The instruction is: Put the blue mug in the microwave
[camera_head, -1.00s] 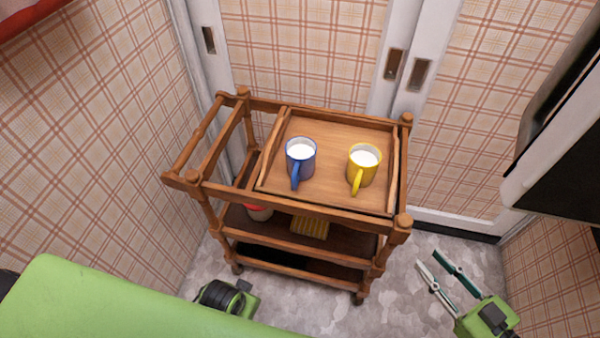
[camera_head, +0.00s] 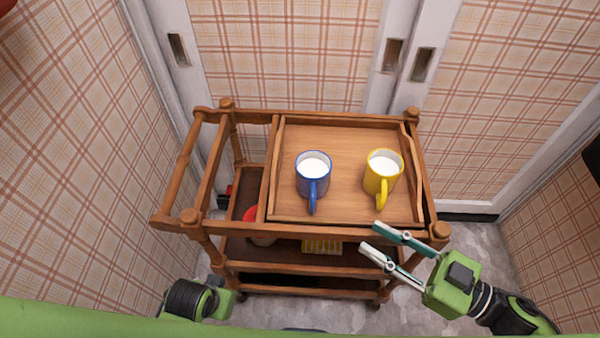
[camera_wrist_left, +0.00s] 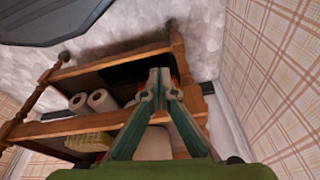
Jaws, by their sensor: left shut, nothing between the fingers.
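The blue mug (camera_head: 313,177), full of something white, stands upright on the wooden tray (camera_head: 345,140) on top of the trolley, its handle toward me. A yellow mug (camera_head: 384,173) with white contents stands to its right. My right gripper (camera_head: 373,239) is open and empty at the trolley's front right corner, below the yellow mug in the picture and apart from both mugs. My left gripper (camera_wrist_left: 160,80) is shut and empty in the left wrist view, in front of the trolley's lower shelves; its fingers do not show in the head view. I cannot make out a microwave.
The wooden trolley (camera_head: 190,219) has raised rails and corner posts. Its lower shelves hold a red-topped container (camera_head: 262,232) and a yellow striped item (camera_head: 322,246); two white rolls (camera_wrist_left: 90,101) show in the wrist view. Plaid walls and sliding doors stand close behind.

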